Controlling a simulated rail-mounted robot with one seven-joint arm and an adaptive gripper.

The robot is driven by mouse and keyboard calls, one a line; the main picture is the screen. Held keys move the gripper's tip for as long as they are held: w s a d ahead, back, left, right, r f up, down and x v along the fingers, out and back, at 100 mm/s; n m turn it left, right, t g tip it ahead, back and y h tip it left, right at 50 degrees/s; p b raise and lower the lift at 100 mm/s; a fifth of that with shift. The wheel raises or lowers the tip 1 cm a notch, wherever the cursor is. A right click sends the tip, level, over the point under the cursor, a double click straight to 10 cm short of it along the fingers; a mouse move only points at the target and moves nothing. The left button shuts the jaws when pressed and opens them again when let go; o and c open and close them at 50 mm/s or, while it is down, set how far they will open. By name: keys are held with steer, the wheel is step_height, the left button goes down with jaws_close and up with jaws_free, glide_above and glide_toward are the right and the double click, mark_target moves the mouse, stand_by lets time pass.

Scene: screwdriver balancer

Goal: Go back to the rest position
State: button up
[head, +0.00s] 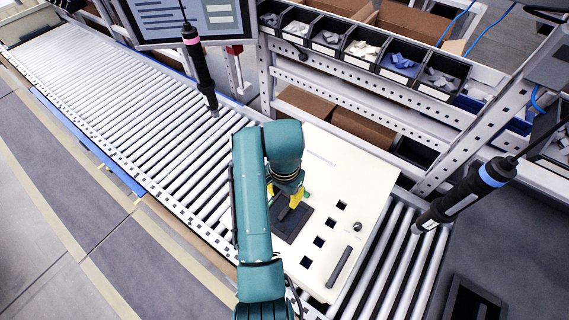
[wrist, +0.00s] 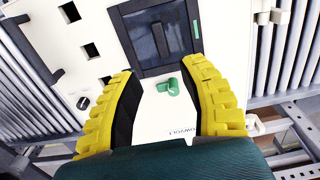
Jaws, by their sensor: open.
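My teal arm reaches over the white panel (head: 335,175). My gripper (head: 291,208), with yellow fingers, is above the panel beside its dark rectangular window. In the wrist view my gripper (wrist: 157,70) has its two yellow, black-lined fingers spread wide with nothing held between them. A small green piece (wrist: 167,87) shows on the panel surface below, in the gap between the fingers. The dark window (wrist: 152,38) lies just past the fingertips. One screwdriver with a pink ring (head: 200,70) hangs over the rollers at left. Another with a blue ring (head: 465,195) hangs at right.
The panel lies on a roller conveyor (head: 110,95) running to the upper left. A rack with several black parts bins (head: 362,50) stands behind, with cardboard boxes (head: 305,103) below. A monitor (head: 185,18) is at the top. Bare rollers lie left of the arm.

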steer(key=shift+d, duration=0.1)
steer(key=d+r+n+t, duration=0.1)
steer(key=d+r+t, duration=0.2)
steer(key=r+t, duration=0.55)
steer(key=d+r+n+t, duration=0.1)
steer(key=d+r+t, duration=0.3)
steer(key=r, duration=0.7)
steer(key=s+r+n+t, duration=0.2)
steer(key=s+r+t, duration=0.3)
steer(key=r, duration=0.5)
steer(key=s+r+n+t, duration=0.2)
steer(key=s+r+t, duration=0.25)
steer(key=r, duration=0.55)
step_height(320, 180, up, 17)
steer(key=p, duration=1.6)
steer(key=shift+s+a+n+h, duration=0.25)
steer(key=shift+s+n+h, duration=0.05)
steer(key=shift+h, duration=0.1)
steer(key=shift+f, duration=0.15)
